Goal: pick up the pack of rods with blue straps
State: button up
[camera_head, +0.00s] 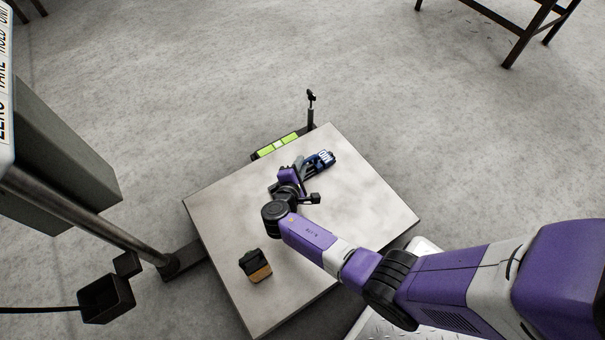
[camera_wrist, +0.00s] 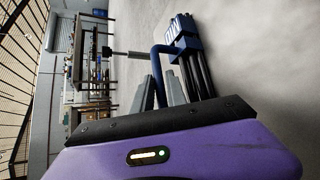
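The pack of rods with blue straps (camera_head: 319,161) lies at the far right part of the table, just beyond my gripper (camera_head: 303,172). In the wrist view the pack (camera_wrist: 195,72) shows dark parallel rods, a blue strap block at the far end and a blue bent handle (camera_wrist: 160,62). My gripper's two grey fingers (camera_wrist: 161,82) stand close together, with the handle's lower part between them in this view. I cannot tell whether they press on it. In the head view my arm hides part of the fingers, and any lift off the table is too small to tell.
The pale table (camera_head: 225,205) is mostly bare. A black and orange-brown block (camera_head: 256,266) sits at its near left. A green-yellow object (camera_head: 275,146) and a thin black post (camera_head: 311,108) stand by the far edge. A dark post with a base (camera_head: 172,264) stands left.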

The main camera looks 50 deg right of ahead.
aim_at(320, 161)
jog(key=b+x, duration=0.1)
jog(key=x, duration=0.2)
jog(key=shift+s+a+f, duration=0.1)
jog(key=shift+w+d+f, duration=0.1)
jog(key=shift+w+d, duration=0.1)
jog(key=shift+d, duration=0.2)
jog(key=shift+c, duration=0.5)
grip_shut()
dwell(0.5)
